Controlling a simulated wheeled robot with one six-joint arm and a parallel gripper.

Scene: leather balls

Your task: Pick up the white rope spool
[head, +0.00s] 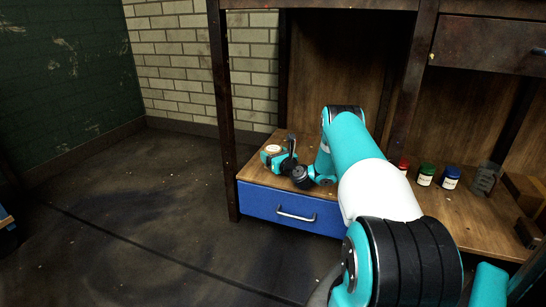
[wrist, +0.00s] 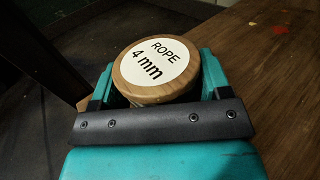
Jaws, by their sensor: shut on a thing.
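The rope spool (wrist: 158,70) sits between the two jaws of my gripper (wrist: 157,88) in the wrist view. It has a round wooden top with a white label reading "ROPE 4 mm". In the head view the spool's pale top (head: 273,149) shows at the left end of the wooden shelf, with my gripper (head: 273,156) around it. My gripper is shut on the spool. The spool's lower part is hidden by the gripper, so I cannot tell whether it touches the shelf.
The wooden shelf (head: 450,212) has a blue drawer (head: 290,209) below it. Red (head: 403,165), green (head: 426,175) and blue (head: 450,178) jars stand right of my arm. A dark post (head: 222,110) rises at the shelf's left. Open floor lies left.

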